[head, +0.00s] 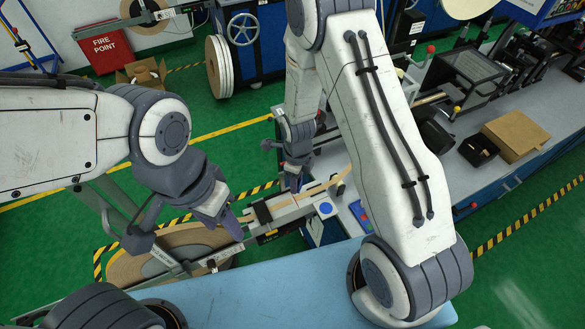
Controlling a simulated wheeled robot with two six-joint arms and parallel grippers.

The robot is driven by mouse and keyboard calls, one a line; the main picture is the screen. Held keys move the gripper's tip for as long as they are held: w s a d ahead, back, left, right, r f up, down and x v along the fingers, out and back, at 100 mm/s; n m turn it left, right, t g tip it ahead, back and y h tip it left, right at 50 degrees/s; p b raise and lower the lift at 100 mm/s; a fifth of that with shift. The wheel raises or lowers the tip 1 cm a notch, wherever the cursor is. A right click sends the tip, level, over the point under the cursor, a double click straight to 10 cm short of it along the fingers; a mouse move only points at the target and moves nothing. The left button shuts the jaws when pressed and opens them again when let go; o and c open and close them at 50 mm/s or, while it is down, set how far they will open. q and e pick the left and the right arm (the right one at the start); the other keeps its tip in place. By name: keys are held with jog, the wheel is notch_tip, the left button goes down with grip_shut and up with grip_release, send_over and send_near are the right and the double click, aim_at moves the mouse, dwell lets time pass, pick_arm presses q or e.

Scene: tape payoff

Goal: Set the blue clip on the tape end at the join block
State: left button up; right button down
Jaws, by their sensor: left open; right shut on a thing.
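The tan tape (333,184) runs down to the narrow join block (285,206), which has a black piece on it, in the middle of the head view. My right gripper (283,168) is just above the block and the tape, with a fingertip close to the tape. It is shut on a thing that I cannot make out. My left gripper (187,236) is open and empty, left of the block and above the tape reel (205,240). I cannot pick out the blue clip for certain. My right arm hides part of the bench.
A blue disc (326,208) sits right of the block. A light blue surface (280,285) lies in front.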

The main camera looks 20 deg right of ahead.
aim_at(294, 199)
jog(key=shift+w+a+f, duration=0.1)
jog(key=shift+a+f, duration=0.05)
jog(key=shift+f, duration=0.05)
jog(key=shift+a+f+b, duration=0.1)
jog(key=shift+f+b, duration=0.55)
jog(key=shift+b, duration=0.1)
jog(key=shift+f+b, duration=1.55)
jog(key=shift+f, duration=0.5)
jog(key=shift+f+b, duration=0.45)
jog(key=shift+f, duration=0.05)
jog(key=shift+c, duration=2.3)
grip_release()
